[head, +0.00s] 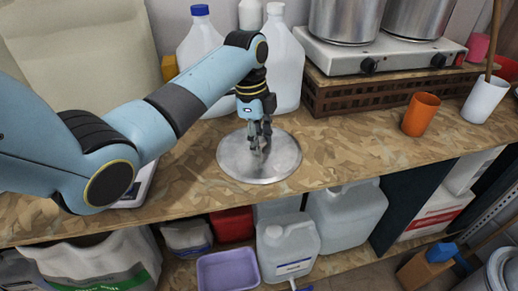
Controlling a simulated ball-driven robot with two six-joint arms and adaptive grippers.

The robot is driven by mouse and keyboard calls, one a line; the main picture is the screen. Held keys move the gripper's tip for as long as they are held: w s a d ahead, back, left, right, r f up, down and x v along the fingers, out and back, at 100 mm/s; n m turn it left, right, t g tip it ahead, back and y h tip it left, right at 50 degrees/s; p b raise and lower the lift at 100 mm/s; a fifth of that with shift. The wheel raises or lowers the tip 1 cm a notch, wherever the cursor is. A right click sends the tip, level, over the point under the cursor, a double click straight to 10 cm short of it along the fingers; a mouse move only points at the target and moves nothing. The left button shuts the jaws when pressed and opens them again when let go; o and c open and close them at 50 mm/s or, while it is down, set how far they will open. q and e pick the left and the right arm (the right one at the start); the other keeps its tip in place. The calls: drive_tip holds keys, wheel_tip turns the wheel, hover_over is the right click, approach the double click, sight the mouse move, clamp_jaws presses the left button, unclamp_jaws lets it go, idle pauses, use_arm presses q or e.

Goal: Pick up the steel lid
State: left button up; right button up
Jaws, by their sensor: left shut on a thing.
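The steel lid (282,163) is a flat, round, grey metal disc on the wooden worktop (340,150). It lies near the worktop's front edge, close to the middle of the view. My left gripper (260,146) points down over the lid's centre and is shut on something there. The fingers hide what they grip, which appears to be the lid's central knob. I cannot tell whether the lid is lifted off the wood. My right gripper is not in view.
White jugs (285,60) stand close behind the lid. A hotplate (385,57) with steel pots sits on a brown crate at the back right. An orange cup (420,114) and a white cup (484,99) stand to the right. The worktop between lid and orange cup is clear.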

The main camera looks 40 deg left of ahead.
use_arm(q)
clamp_jaws()
